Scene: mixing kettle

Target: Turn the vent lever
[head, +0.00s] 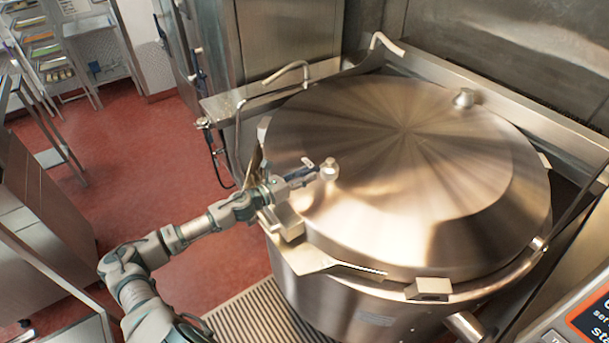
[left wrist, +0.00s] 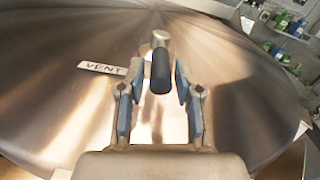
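The vent lever (head: 329,168) stands on the front left part of the large steel kettle lid (head: 410,140). In the left wrist view the lever (left wrist: 160,72) shows a dark grip on a metal post. A white label reading "VENT" (left wrist: 102,68) lies on the lid to its left. My left gripper (head: 315,174) reaches over the lid's left edge to the lever. In the left wrist view its fingers (left wrist: 159,80) are spread on either side of the dark grip, with gaps on both sides. My right gripper is not in view.
A second small knob (head: 463,98) sits at the lid's back. A bent metal pipe (head: 290,72) stands left of the kettle. A control panel (head: 590,318) is at the lower right. Red floor (head: 150,150) and a floor grate (head: 255,318) show at left and front.

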